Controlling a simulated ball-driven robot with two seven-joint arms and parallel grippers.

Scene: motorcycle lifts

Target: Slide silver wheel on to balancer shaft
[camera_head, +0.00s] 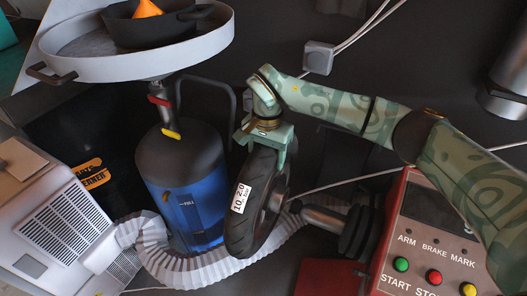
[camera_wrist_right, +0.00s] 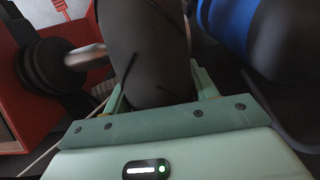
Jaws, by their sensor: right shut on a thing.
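The wheel (camera_head: 262,215) shows mostly as a black tyre with a white "10, 2.0" label. A bit of its hub shows on the right side. It hangs upright, turned nearly edge-on. My right gripper (camera_head: 264,146) is shut on the top of the tyre, one finger on each side. In the right wrist view the tyre (camera_wrist_right: 147,50) fills the space between the fingers (camera_wrist_right: 158,88). The balancer shaft (camera_head: 325,217) points left from its dark flange, its end at the wheel's right side. In the wrist view the shaft (camera_wrist_right: 84,57) meets the tyre's edge; I cannot tell whether it enters the hub. My left gripper is not in view.
The red balancer box (camera_head: 420,215) with coloured buttons stands at right. A blue cylinder (camera_head: 187,190) under a round grey tray (camera_head: 90,66) stands close left of the wheel. A white ribbed hose (camera_head: 170,262) curves below. A white vented unit (camera_head: 50,225) is far left.

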